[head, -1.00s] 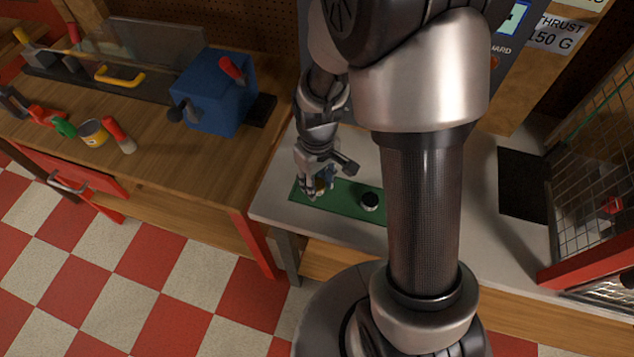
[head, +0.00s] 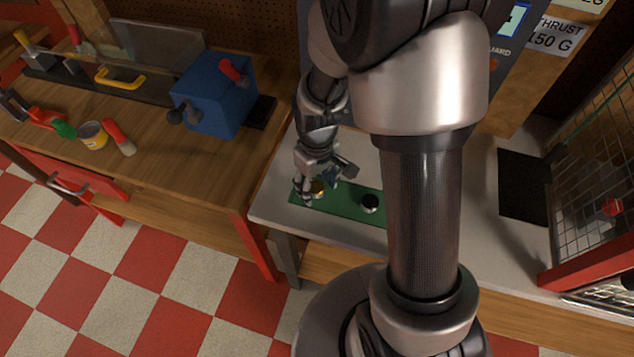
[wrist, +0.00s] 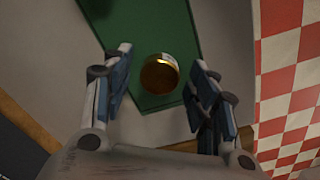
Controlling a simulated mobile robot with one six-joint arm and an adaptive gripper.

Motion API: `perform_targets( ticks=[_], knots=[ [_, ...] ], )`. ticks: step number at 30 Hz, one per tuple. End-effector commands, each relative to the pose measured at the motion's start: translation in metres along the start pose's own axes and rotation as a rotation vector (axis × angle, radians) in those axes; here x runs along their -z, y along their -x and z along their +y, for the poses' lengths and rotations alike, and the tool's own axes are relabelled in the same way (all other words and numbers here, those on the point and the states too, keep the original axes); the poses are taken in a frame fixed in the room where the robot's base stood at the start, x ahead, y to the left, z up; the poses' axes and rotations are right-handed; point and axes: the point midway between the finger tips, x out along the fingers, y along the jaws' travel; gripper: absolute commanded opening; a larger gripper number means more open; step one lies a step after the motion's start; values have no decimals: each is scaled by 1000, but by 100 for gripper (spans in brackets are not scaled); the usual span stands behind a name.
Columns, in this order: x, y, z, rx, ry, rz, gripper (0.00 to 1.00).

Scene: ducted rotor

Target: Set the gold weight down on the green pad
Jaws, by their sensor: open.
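The gold weight (head: 318,188) stands on the left part of the green pad (head: 345,207). In the wrist view the gold weight (wrist: 160,74) sits on the green pad (wrist: 135,40) between my fingers, with a gap on each side. My gripper (head: 317,186) is open around the weight in the head view; its fingers partly hide the weight. In the wrist view my gripper (wrist: 160,92) shows both fingers spread apart, touching nothing that I can see.
A black mat (head: 523,185) and a wire mesh guard (head: 600,150) are farther right. A wooden bench (head: 150,160) with a blue box (head: 215,95) stands at left.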

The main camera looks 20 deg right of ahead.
Motion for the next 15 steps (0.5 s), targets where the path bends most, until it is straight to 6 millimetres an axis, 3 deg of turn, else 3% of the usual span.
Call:
perform_targets(
  ticks=[5, 15],
  knots=[
    [1, 21, 0, -2, 0, 4, 53],
    [1, 94, 0, -2, 0, 4, 53]
  ],
)
